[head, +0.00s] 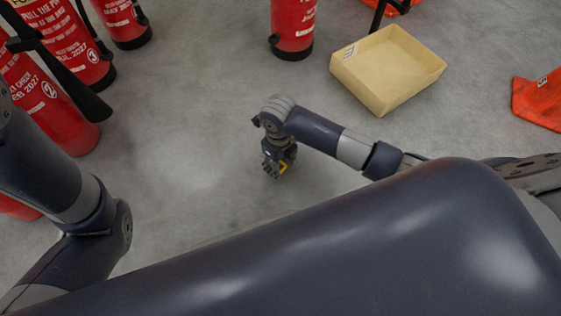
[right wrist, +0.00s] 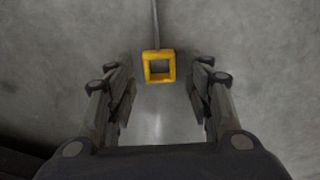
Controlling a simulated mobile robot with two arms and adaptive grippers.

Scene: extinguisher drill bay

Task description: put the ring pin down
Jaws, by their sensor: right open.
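The ring pin (right wrist: 147,66) has a square yellow ring and a thin grey shaft. In the right wrist view it lies between and just beyond the two fingers, its shaft pointing away. My right gripper (right wrist: 160,95) is open, with a gap between each finger and the ring. In the head view my right gripper (head: 277,168) points down at the grey floor. I cannot tell whether the pin touches the floor. My left arm shows at the left, but its gripper is out of view.
Several red extinguishers (head: 70,45) stand at the left, and another (head: 293,28) at the top middle. A shallow yellow tray (head: 405,88) sits on the floor at the upper right. An orange item (head: 540,102) is at the right edge. The middle floor is clear.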

